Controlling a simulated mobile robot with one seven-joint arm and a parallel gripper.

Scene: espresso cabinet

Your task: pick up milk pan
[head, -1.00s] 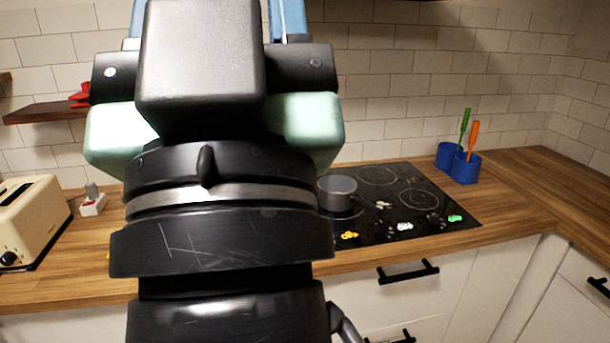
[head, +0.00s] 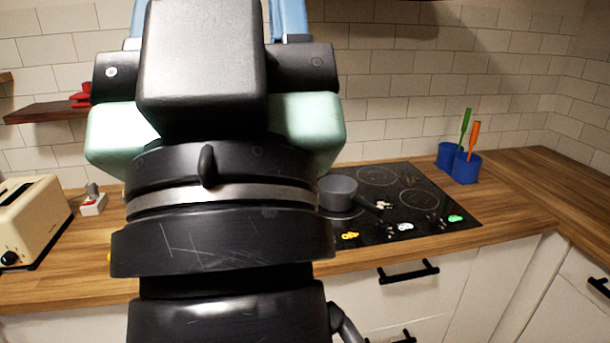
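The milk pan (head: 338,193) is a small dark grey pan standing upright on the left part of the black cooktop (head: 405,225). A short dark handle appears to point right from it. Its left edge is close to the outline of my arm in this view. My gripper (head: 212,15) is at the top left, with its two blue fingers wide apart. The fingertips are cut off by the top edge, and my wrist hides the space between the fingers. My gripper is not touching the pan.
Yellow, white and green knobs line the cooktop's front. Blue holders (head: 466,168) with green and orange-handled utensils stand behind its right end. A cream toaster (head: 35,215) is at the left. The wooden counter (head: 520,205) is clear at the right.

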